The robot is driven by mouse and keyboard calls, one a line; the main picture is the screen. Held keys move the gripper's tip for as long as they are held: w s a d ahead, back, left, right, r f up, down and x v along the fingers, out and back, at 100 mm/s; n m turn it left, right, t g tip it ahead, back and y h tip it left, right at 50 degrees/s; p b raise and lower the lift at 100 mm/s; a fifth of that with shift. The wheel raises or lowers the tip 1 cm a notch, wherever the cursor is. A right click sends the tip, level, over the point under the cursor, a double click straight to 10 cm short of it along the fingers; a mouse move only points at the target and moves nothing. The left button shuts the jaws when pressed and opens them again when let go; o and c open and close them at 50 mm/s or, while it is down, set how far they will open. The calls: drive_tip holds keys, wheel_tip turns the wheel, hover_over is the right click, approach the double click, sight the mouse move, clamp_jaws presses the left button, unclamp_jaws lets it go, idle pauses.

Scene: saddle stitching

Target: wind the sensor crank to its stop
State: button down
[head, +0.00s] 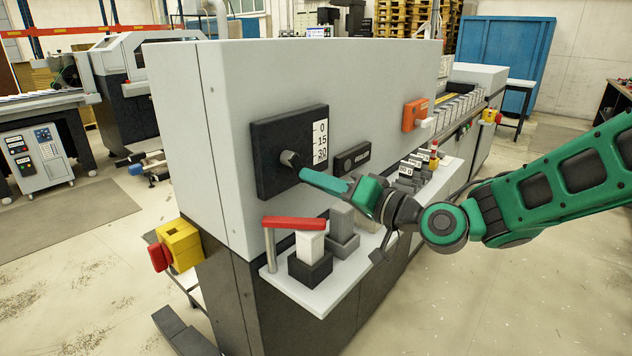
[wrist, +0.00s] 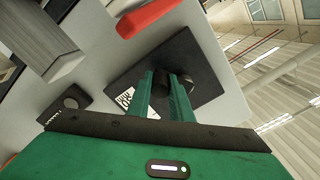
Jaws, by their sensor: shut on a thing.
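The sensor crank (head: 288,158) is a black knob on a dark square panel (head: 268,170), on the end face of the grey machine. A white scale (head: 320,142) marked 0, 15 and 30 is at the panel's right side. My gripper (head: 304,173) reaches in from the right with its green fingers at the crank. In the wrist view the fingers (wrist: 163,78) are closed on the dark crank (wrist: 182,86) in front of the panel (wrist: 205,82). The fingertips partly hide the crank, so its exact angle is unclear.
A white shelf (head: 318,292) below the panel holds a red-topped post (head: 292,223) and grey and white blocks, close under my gripper. A dark labelled block (head: 352,160) is right of the panel. A yellow box (head: 180,242) is at lower left. Floor at right is clear.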

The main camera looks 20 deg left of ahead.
drive_tip(key=shift+w+d+r+n, duration=0.3)
drive_tip(key=shift+w+r+n, duration=0.3)
drive_tip(key=shift+n, duration=1.35)
drive_tip(key=shift+w+d+r+n, duration=0.25)
drive_tip(key=shift+w+r+n, duration=0.3)
drive_tip(key=shift+n, duration=1.35)
drive_tip(key=shift+w+d+r+n, duration=0.4)
drive_tip(key=shift+r+n, duration=0.35)
drive_tip(key=shift+n, duration=1.2)
drive_tip(key=shift+w+a+r, duration=0.1)
drive_tip(key=shift+r, duration=0.1)
drive_tip(key=c, duration=1.6)
unclamp_jaws()
drive_tip(key=shift+f, duration=0.1)
drive_tip(key=shift+s+a, duration=0.1)
drive_tip(key=shift+s, duration=0.1)
